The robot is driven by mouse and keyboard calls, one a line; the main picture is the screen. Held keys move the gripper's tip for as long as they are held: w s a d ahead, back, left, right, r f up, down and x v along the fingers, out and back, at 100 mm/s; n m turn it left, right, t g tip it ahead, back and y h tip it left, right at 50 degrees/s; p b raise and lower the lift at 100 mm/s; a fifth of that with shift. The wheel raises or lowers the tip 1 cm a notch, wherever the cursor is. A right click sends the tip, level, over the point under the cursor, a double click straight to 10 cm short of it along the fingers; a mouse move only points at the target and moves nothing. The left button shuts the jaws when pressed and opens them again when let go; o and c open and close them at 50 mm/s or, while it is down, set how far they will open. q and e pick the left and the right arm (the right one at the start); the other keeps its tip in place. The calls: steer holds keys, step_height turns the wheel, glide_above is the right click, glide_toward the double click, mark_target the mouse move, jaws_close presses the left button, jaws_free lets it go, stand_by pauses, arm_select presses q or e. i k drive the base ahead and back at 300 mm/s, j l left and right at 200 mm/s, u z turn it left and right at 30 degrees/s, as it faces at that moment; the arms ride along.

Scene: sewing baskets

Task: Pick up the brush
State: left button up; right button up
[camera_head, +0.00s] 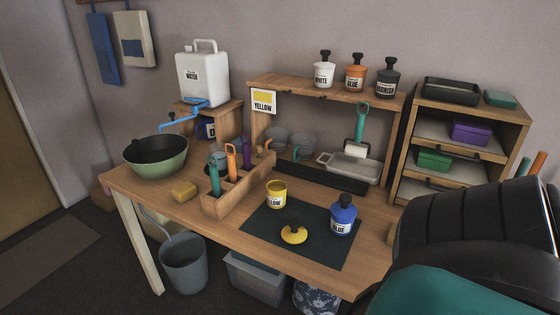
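Several upright handled tools, which look like brushes, stand in a slotted wooden holder (232,202) on the bench: a teal one (214,178) at the near end, an orange one (232,162) behind it, and a purple one (246,152) further back. Their lower ends are hidden in the holder. Another teal-handled tool (361,122) with a pale head stands at the grey tray (350,168) under the shelf. A large black and teal part of mine fills the lower right. I see no fingertips of either gripper.
An open yellow pot (277,194), a yellow lid (293,233) and a blue pot (343,215) stand on a dark mat (262,225). A bucket (184,262) is below the bench.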

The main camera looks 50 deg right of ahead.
mark_target(216, 187)
steer(key=z, duration=1.25)
steer(key=i+j+z, duration=0.1)
steer(key=j, duration=1.05)
steer(key=i+z, duration=0.05)
